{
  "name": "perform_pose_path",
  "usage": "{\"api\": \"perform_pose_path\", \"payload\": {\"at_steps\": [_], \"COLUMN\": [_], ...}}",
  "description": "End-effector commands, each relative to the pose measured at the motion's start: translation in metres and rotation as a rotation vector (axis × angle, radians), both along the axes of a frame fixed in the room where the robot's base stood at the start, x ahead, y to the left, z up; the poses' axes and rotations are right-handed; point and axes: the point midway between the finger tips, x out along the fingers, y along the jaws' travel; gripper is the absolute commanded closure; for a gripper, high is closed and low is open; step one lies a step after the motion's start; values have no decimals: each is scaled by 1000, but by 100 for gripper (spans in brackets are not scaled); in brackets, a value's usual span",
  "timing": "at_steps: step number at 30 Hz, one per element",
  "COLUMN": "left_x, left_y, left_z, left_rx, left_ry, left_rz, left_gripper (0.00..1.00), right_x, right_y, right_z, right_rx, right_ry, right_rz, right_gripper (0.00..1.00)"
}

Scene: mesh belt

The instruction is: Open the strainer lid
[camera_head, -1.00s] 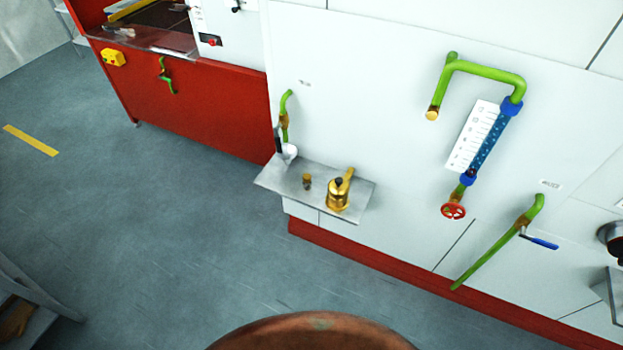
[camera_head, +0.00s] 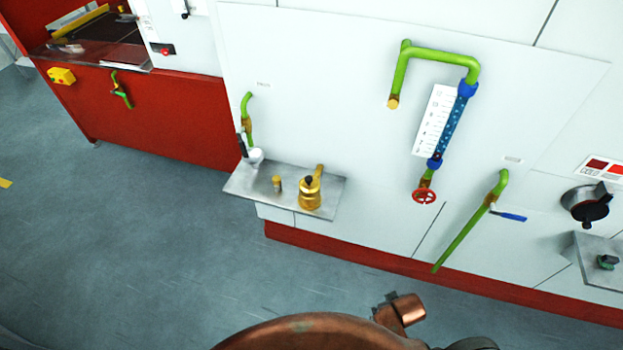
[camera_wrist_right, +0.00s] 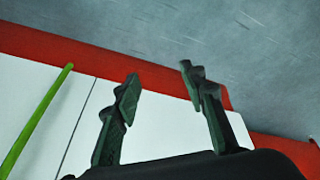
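A brass fitting (camera_head: 310,192), which looks like the strainer, stands on a small metal shelf (camera_head: 240,186) on the white panel. It has a dark top and an angled brass arm rising at its right. Whether its lid is open or shut is too small to tell. A small brass piece (camera_head: 277,184) stands to its left on the shelf. My right gripper (camera_wrist_right: 158,80) shows in the right wrist view with its two dark fingers apart and nothing between them, above floor and panel base. The strainer is not in that view. My left gripper is not in view.
Green pipes with a blue flow tube (camera_head: 455,125) and a red handwheel (camera_head: 425,196) stick out right of the shelf. A green pipe (camera_head: 470,228) with a blue lever slants lower right. A second shelf (camera_head: 597,270) is at the far right. The grey floor (camera_head: 130,235) in front is clear.

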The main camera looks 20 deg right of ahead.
Motion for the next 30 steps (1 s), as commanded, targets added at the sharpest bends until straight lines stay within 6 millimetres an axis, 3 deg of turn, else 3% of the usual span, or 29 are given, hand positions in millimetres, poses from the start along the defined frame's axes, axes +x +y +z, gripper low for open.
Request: {"api": "perform_pose_path", "payload": {"at_steps": [4, 6, 17, 23, 27, 30], "left_x": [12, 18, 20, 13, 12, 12], "left_y": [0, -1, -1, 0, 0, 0], "left_z": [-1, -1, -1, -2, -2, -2], "left_rx": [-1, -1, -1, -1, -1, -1], "left_ry": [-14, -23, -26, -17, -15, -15], "left_rz": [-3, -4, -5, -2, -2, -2], "left_gripper": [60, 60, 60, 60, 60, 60], "right_x": [22, 45, 173, 250, 305, 331], "right_y": [1, 4, 30, 58, 90, 111], "right_z": [45, 66, 127, 167, 209, 237], "right_rx": [-5, -4, 23, 64, 116, 155], "right_ry": [-86, -158, -547, -797, -1014, -1143], "right_rz": [-3, -2, 21, 61, 112, 150], "right_gripper": [61, 61, 61, 61, 61, 61]}}
